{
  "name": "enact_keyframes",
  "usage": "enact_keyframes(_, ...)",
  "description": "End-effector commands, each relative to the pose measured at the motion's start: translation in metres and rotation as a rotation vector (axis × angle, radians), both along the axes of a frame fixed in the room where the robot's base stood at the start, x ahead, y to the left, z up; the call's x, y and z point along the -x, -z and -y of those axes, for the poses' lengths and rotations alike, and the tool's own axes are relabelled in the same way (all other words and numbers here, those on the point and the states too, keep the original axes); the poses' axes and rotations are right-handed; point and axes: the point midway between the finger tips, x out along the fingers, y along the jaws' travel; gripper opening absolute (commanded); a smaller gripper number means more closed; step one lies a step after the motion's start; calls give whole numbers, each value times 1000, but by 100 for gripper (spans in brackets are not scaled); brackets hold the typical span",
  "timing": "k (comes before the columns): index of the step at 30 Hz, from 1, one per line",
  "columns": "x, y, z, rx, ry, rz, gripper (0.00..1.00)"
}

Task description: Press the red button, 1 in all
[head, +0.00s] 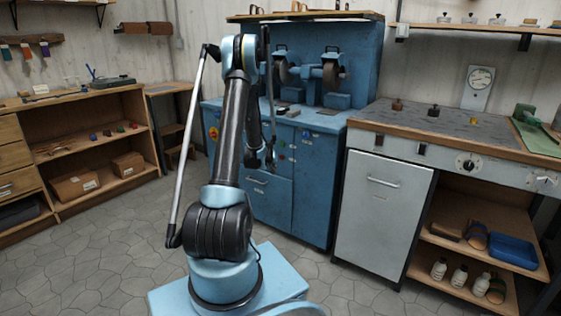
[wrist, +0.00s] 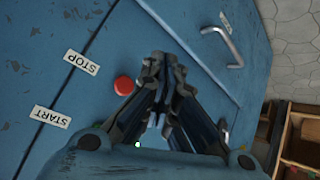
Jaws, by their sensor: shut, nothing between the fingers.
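The red button (wrist: 123,85) is a round red cap on the blue cabinet front in the wrist view, beside a white STOP label (wrist: 81,62). My gripper (wrist: 160,62) is shut and empty, its fingertips close together just right of the button in that view. Whether the tips touch the panel cannot be told. A small green spot (wrist: 138,144) shows between my gripper's parts, across from a START label (wrist: 50,117). In the head view my gripper (head: 271,160) hangs in front of the blue cabinet (head: 312,185); I cannot make out the red button for certain there.
A drawer handle (wrist: 222,46) sticks out from the cabinet front in the wrist view. A grey-white cabinet (head: 382,205) stands to the right of the blue one. A wooden shelf unit (head: 95,150) is at the left. The stone floor (head: 110,255) between is clear.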

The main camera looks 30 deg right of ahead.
Motion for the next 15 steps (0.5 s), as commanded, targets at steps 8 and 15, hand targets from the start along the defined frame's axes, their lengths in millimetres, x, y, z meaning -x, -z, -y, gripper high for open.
enact_keyframes(8,-11,0,29,0,1,1,0)
enact_keyframes(15,-16,0,40,0,0,0,0)
